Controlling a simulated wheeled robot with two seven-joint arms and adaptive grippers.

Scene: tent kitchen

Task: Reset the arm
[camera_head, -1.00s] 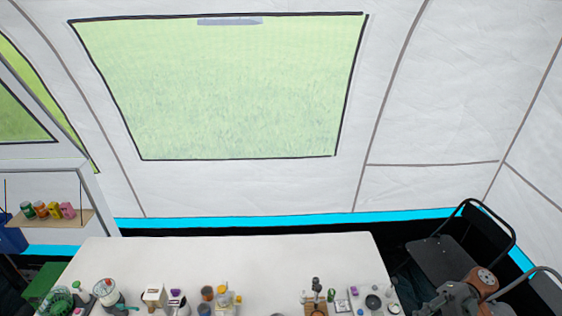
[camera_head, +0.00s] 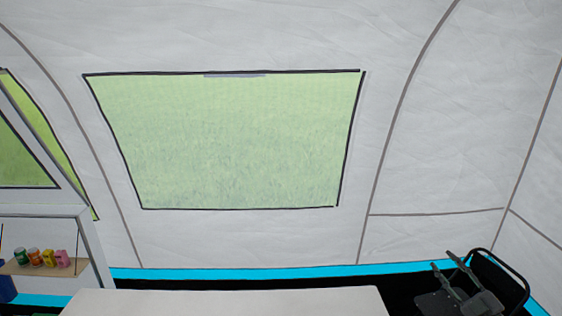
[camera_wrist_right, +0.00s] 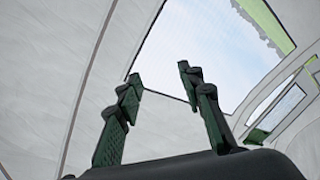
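My right gripper (camera_head: 444,262) shows at the lower right in the head view, in front of the black folding chair. In the right wrist view its two dark green fingers (camera_wrist_right: 160,75) stand apart with nothing between them, pointing up toward the tent wall and window. My left gripper is not in view.
The far edge of the white table (camera_head: 220,302) shows at the bottom of the head view. A black chair (camera_head: 513,275) stands at the right. A small shelf (camera_head: 30,268) with several coloured jars is at the left. A window (camera_head: 235,145) fills the tent wall's middle.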

